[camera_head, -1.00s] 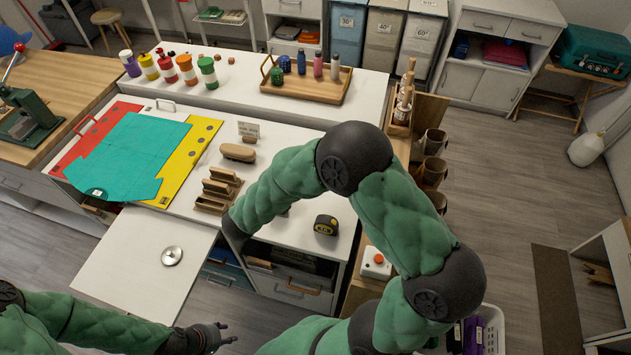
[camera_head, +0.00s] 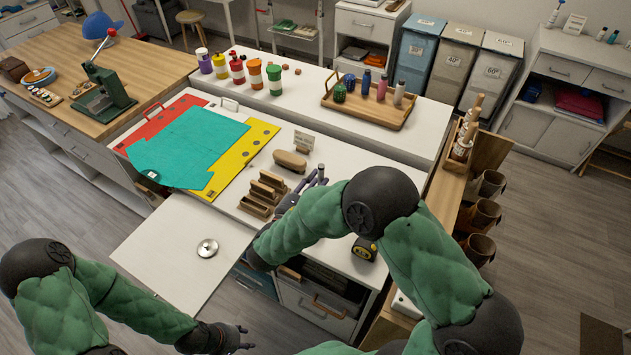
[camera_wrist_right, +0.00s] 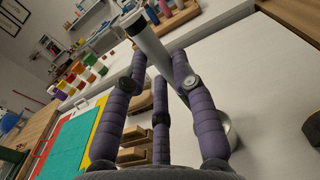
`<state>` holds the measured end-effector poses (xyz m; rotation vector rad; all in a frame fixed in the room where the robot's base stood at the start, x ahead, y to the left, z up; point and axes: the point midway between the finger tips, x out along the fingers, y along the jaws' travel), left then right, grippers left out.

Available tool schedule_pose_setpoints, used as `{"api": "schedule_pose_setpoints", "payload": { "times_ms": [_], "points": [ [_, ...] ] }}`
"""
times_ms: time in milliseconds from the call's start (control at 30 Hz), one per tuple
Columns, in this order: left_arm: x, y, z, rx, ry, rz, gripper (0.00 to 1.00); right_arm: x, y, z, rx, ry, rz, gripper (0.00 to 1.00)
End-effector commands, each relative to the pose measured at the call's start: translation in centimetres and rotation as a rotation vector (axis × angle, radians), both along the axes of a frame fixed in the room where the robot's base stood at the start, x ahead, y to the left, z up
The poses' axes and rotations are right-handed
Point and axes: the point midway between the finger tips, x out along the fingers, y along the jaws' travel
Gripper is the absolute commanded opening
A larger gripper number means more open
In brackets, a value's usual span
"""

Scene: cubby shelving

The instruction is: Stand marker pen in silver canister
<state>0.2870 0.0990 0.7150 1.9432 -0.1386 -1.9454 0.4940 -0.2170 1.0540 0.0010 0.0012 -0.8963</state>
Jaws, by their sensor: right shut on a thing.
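My right gripper (camera_head: 317,182) shows partly behind my right forearm in the head view, above the white worktop by the wooden holders. In the right wrist view its purple fingers (camera_wrist_right: 158,85) are shut on a pale grey cylinder, which I take for the marker pen (camera_wrist_right: 151,50); it is held tilted. A rounded silvery thing, perhaps the silver canister (camera_wrist_right: 229,140), shows partly behind the right-hand finger. I cannot make out the canister in the head view; my arm hides part of the worktop. My left gripper (camera_head: 246,338) is open and empty at the bottom, beside the white side leaf.
Wooden holders (camera_head: 263,194), a brush (camera_head: 290,161) and a small sign (camera_head: 304,142) stand near my right gripper. A tape measure (camera_head: 364,249) is near the front edge. A silver disc (camera_head: 207,248) lies on the leaf. A bottle tray (camera_head: 371,103) stands behind.

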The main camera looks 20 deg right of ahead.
Motion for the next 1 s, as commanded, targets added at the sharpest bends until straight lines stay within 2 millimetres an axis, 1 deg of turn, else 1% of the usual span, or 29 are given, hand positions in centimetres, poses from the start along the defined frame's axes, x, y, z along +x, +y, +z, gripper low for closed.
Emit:
{"api": "schedule_pose_setpoints", "payload": {
  "times_ms": [33,100,1000],
  "points": [
    [0.0,0.0,-0.5,0.000,0.000,0.000,0.40,0.0,0.0,-0.6,0.000,0.000,0.000,0.10],
    [0.0,0.0,-0.9,0.000,0.000,0.000,0.40,0.0,0.0,-1.1,0.000,0.000,0.000,0.10],
    [0.0,0.0,-5.6,0.000,0.000,0.000,0.40,0.0,0.0,-7.2,-0.001,0.001,-0.001,0.10]
  ]
}}
